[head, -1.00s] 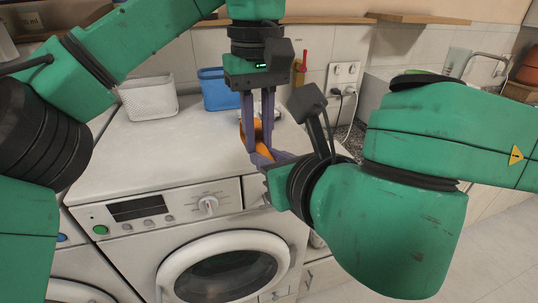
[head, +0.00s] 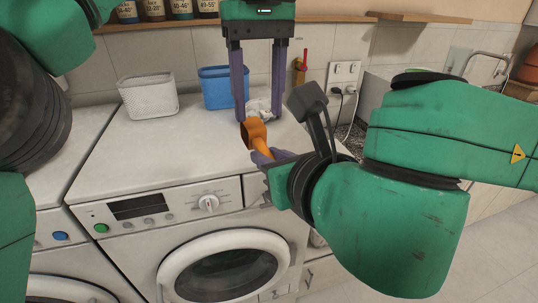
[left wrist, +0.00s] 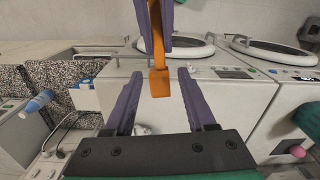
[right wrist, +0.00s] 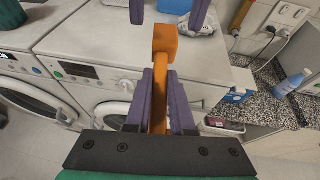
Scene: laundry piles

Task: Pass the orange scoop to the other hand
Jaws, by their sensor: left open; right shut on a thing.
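The orange scoop (head: 255,132) is held above the front right part of the washing machine top. My right gripper (head: 275,156) is shut on its handle; the right wrist view shows the handle between the purple fingers (right wrist: 160,115) and the scoop's head (right wrist: 165,42) beyond them. My left gripper (head: 259,118) is open and empty, pointing down just above and behind the scoop, with its fingers wide apart. In the left wrist view the scoop (left wrist: 159,80) lies ahead of the open left fingers (left wrist: 160,75).
A white basket (head: 148,97) and a blue basket (head: 216,88) stand at the back of the washing machine top (head: 130,150). A crumpled whitish thing (head: 258,104) lies behind the left fingers. A shelf with several jars is above. A sink counter is at right.

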